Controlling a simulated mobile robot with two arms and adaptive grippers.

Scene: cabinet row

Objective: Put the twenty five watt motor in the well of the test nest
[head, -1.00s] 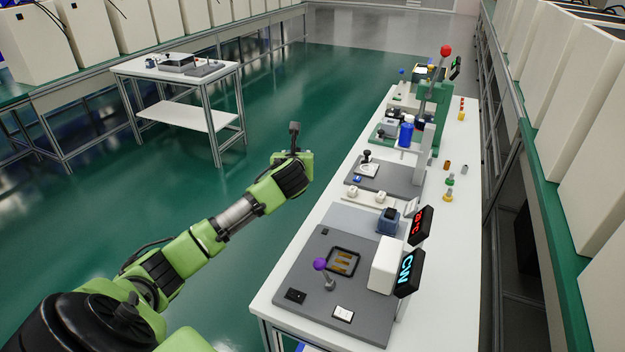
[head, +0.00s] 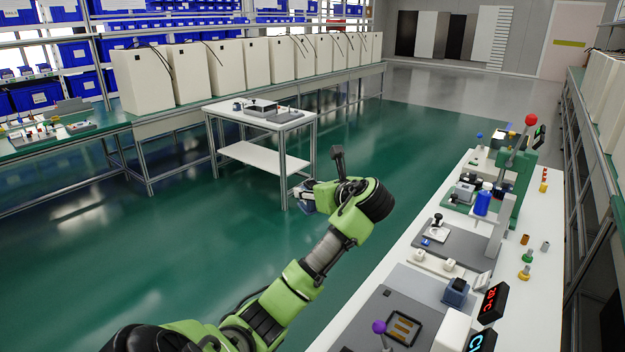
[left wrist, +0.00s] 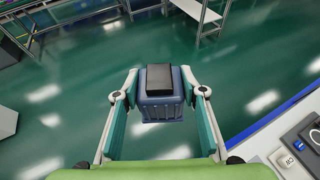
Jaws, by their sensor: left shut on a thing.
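My left gripper (left wrist: 160,115) is shut on a blue-grey ribbed block with a black top (left wrist: 160,92), which looks like the motor; no wattage label is readable. The block (head: 304,196) hangs over the open floor, left of the long white table, partly hidden by my wrist in the head view. A dark grey fixture plate (head: 375,305) on the near end of the table has a black-framed recess with brass strips (head: 404,326); it may be the test nest, but I cannot tell for sure. My right gripper is out of view.
A similar blue block (head: 455,291) stands on the long white table (head: 405,243). A purple-knobbed lever (head: 380,328), red display (head: 493,301) and green press (head: 518,170) stand there too. A small white table (head: 262,115) is across the floor.

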